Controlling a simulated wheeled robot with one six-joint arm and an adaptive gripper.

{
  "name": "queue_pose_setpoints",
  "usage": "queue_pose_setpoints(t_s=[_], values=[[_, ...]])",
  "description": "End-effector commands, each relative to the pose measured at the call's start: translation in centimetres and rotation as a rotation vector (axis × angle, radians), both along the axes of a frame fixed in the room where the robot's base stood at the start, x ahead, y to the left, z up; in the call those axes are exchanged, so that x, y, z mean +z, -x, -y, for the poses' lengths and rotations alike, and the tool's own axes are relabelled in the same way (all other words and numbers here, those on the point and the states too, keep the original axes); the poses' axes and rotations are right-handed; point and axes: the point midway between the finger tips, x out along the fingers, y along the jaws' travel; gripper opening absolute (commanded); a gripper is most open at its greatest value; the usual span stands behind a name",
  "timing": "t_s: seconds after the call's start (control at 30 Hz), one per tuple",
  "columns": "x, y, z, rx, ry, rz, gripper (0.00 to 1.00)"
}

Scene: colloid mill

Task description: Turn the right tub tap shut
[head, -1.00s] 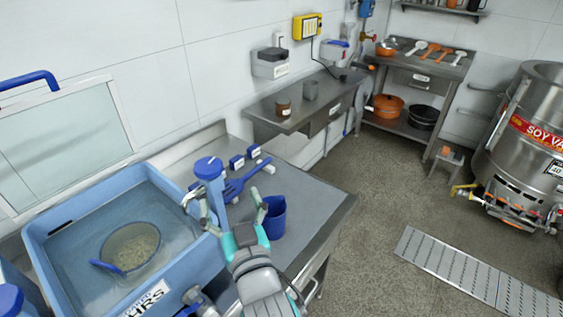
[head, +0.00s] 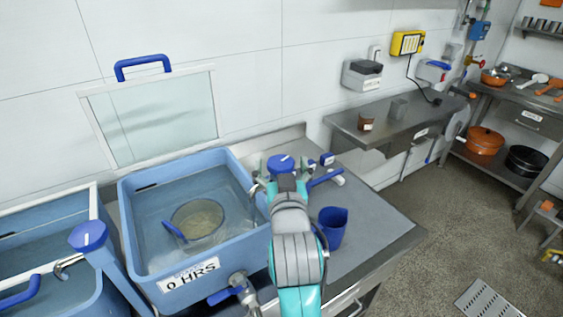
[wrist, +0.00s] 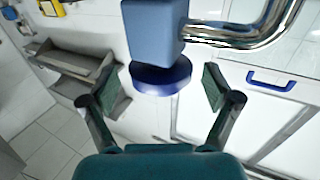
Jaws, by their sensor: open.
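The right tub tap has a round blue knob (head: 281,163) on top of a blue post, at the right side of the right tub. In the wrist view its dark blue knob (wrist: 160,79) and blue post (wrist: 153,30) show between the fingers, with a shiny spout (wrist: 250,35) alongside. My gripper (head: 280,183) is at the tap, and my arm hides most of the post. In the wrist view my gripper (wrist: 160,90) is open, one finger on each side of the knob, with a visible gap on both sides. Contact with the knob is not visible.
The right blue tub (head: 150,248) holds water and a bowl of beans (head: 197,220). A second tap (head: 88,236) stands between the tubs. A blue jug (head: 332,226) stands close right of my arm. Small blue-ended items (head: 325,170) lie behind it. The bench's right part is clear.

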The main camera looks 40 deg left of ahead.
Motion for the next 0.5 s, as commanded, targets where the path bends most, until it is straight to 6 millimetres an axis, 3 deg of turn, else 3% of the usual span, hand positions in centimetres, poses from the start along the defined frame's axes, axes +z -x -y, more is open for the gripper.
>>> queue_pose_setpoints(t_s=[0.47,0.5], values=[[-0.02,-1.00,-0.85,0.000,0.000,0.000,0.89],[-0.03,-1.00,-0.85,0.000,0.001,-0.001,0.79]])
